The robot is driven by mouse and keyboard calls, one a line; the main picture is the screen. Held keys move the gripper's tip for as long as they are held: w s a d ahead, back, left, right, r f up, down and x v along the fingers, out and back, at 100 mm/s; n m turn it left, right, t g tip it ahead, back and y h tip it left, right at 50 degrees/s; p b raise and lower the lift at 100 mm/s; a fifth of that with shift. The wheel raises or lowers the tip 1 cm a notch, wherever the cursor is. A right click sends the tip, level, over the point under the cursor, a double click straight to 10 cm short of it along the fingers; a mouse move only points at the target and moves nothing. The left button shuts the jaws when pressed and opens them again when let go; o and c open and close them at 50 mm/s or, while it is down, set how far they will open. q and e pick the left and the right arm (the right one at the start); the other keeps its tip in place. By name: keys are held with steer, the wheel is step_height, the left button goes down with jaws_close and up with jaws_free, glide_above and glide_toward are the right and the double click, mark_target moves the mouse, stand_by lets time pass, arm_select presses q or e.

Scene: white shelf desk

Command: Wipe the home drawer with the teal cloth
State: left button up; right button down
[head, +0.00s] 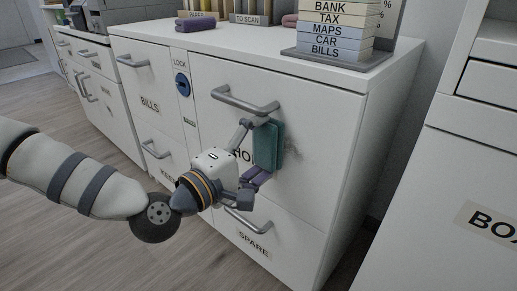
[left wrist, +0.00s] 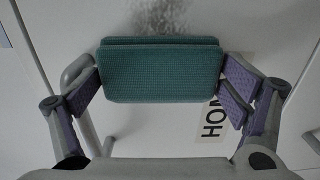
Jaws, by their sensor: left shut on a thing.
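My left gripper (head: 257,152) is shut on the teal cloth (head: 268,146), a folded pad held at or very near the home drawer front (head: 310,165). I cannot tell if it touches. The left wrist view shows the cloth (left wrist: 161,70) between the two purple-padded fingers. The drawer's label (head: 243,155) is partly hidden by the gripper; "HO" shows in the head view and "HOM" in the left wrist view. A grey smudge (head: 294,150) shows just right of the cloth, and also above it in the left wrist view (left wrist: 160,17). My right gripper is not in view.
The home drawer's bar handle (head: 246,102) sticks out just above the cloth. The spare drawer's handle (head: 246,222) is below.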

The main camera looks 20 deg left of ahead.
mark_target(300, 151)
arm_select(q)
steer(key=shift+w, duration=0.2)
steer(key=shift+s+d+r+p, duration=0.15)
steer(key=shift+s+d, duration=0.1)
steer(key=shift+d, duration=0.35)
steer(key=shift+s+d+p, duration=0.15)
steer(key=shift+s+d, duration=0.05)
steer(key=shift+d, duration=0.4)
steer(key=shift+s+d+p, duration=0.3)
steer(key=shift+s+d, duration=0.1)
steer(key=shift+d, duration=0.8)
steer(key=shift+s+d+p, duration=0.35)
steer(key=shift+s+d, duration=0.1)
steer(key=shift+d, duration=0.7)
steer(key=shift+s+d+p, duration=0.3)
steer(key=shift+s+d, duration=0.1)
steer(key=shift+d, duration=0.8)
steer(key=shift+s+p, duration=0.1)
steer(key=shift+p, duration=0.2)
steer(key=shift+w+a, duration=0.4)
steer(key=shift+a, duration=0.45)
steer(key=shift+w+a, duration=0.35)
steer(key=shift+a, duration=0.5)
steer(key=shift+w+a, duration=0.35)
steer(key=shift+a, duration=0.65)
steer(key=shift+w+a, duration=0.4)
steer(key=shift+a, duration=0.65)
steer(key=shift+w+a, duration=0.35)
steer(key=shift+a, duration=0.65)
